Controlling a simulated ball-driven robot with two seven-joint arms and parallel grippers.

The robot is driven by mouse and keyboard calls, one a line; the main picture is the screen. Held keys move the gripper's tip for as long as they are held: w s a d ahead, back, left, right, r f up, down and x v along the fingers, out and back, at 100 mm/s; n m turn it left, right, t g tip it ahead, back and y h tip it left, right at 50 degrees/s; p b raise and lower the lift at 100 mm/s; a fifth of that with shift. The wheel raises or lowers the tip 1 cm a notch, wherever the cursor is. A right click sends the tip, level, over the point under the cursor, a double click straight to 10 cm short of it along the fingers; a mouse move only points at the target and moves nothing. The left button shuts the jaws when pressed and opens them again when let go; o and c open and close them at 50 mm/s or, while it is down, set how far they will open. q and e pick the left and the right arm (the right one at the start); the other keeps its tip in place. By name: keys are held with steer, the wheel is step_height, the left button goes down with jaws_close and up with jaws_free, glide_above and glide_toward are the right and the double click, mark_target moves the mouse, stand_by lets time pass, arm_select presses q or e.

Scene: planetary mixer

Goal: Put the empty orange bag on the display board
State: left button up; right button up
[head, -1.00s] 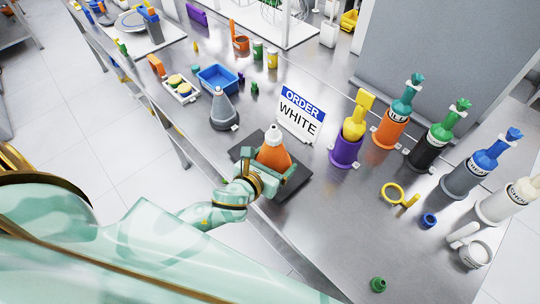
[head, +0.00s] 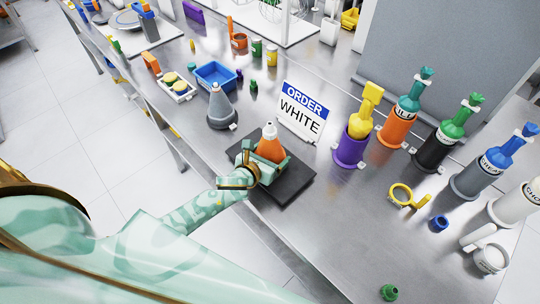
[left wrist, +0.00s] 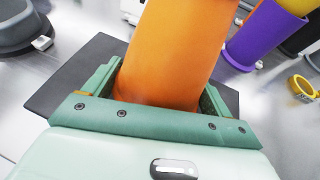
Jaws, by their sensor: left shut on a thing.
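The orange bag (head: 269,148) is an upright cone with a pale tip. My left gripper (head: 264,163) is shut around its lower part. In the left wrist view, the orange bag (left wrist: 170,50) stands between the fingers of the left gripper (left wrist: 160,98), and its top is cut off. The dark flat display board (head: 292,183) lies below the bag and gripper, in front of the ORDER WHITE sign. It also shows in the left wrist view (left wrist: 75,75). The gripper hides the bag's base, so I cannot tell whether it touches the board. My right gripper is out of view.
The ORDER WHITE sign (head: 302,112) stands just behind the board. A grey cone (head: 221,107) is at the left. A purple holder (head: 350,151) with a yellow bag and several other bag holders stand at the right. The metal table (head: 345,215) is clear at front centre.

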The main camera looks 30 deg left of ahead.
arm_select(q)
steer(key=shift+f, duration=0.1)
steer(key=o, duration=0.9)
steer(key=shift+o, duration=0.2)
steer(key=shift+s+r, duration=0.2)
steer(key=shift+r, duration=0.05)
steer(key=p+v, duration=0.2)
steer(key=v, duration=0.9)
steer(key=shift+s, duration=0.3)
